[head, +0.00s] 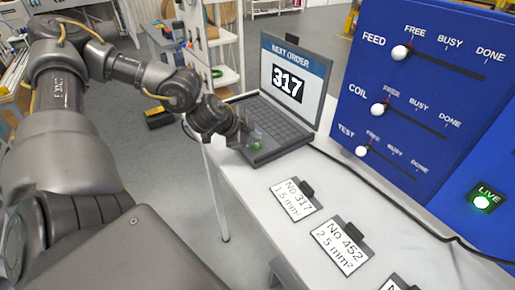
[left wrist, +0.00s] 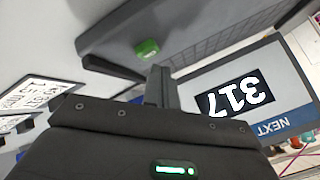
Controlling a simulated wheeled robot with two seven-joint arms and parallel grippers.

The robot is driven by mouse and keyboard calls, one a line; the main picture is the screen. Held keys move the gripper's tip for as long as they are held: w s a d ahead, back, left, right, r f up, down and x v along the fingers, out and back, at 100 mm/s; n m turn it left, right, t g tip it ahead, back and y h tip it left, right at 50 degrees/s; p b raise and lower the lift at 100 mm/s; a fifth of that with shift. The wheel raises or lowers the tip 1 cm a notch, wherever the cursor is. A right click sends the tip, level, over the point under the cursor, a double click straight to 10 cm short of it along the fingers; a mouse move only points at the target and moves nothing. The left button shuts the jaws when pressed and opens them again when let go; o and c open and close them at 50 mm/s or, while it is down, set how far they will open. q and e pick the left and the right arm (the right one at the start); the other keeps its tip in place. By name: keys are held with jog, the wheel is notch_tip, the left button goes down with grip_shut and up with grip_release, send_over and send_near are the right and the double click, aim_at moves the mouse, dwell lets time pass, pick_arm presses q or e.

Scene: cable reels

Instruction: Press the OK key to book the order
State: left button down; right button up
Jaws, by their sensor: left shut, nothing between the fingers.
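The green OK key (head: 257,146) is on the front part of the laptop (head: 283,131), near its edge; its lettering is too small to read. The screen (head: 291,77) reads "NEXT ORDER 317". My left gripper (head: 247,132) is over the laptop's front left, close to the green key. In the left wrist view, the green key (left wrist: 147,48) shows just beyond the shut, empty fingers (left wrist: 159,80). A gap shows between fingertips and key in that view, but its height cannot be told. The screen (left wrist: 245,92) appears upside down there. My right gripper is out of view.
Cards for No 317 (head: 296,200) and No 452 (head: 342,246) lie on the white table (head: 262,196), with a third cut off. A blue panel (head: 415,95) has FEED, COIL and TEST sliders, all at FREE. A LIVE button (head: 482,202) glows green. A black cable runs along the panel's base.

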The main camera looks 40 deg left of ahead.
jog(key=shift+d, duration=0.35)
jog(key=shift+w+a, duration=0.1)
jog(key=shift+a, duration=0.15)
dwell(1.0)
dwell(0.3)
pick_arm(q)
jog(key=shift+f+b, duration=0.45)
jog(key=shift+b, duration=0.1)
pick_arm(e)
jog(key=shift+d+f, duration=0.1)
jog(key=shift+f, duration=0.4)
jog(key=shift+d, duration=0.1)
